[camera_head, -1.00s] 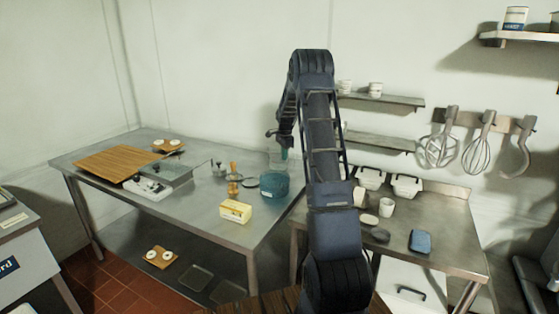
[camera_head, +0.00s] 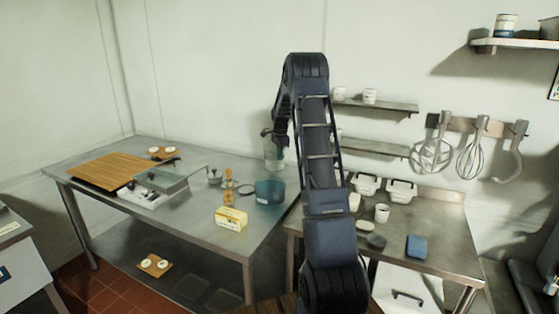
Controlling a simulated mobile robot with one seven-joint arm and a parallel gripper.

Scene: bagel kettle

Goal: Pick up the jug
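A clear, see-through jug (camera_head: 274,157) shows faintly above and behind the teal pot on the long steel table, just left of my arm. My gripper (camera_head: 270,135) is at the jug's upper part, at the end of my dark arm. It is small and partly hidden by the arm. I cannot tell whether its fingers are closed on the jug, or whether the jug's base is clear of the table.
The teal pot (camera_head: 270,192), a yellow box (camera_head: 231,219) and an orange-brown bottle-like item (camera_head: 228,186) stand close by. A wooden board (camera_head: 105,172) lies at the left. The right table holds white tubs (camera_head: 400,190), a cup (camera_head: 382,213) and a blue item (camera_head: 417,246).

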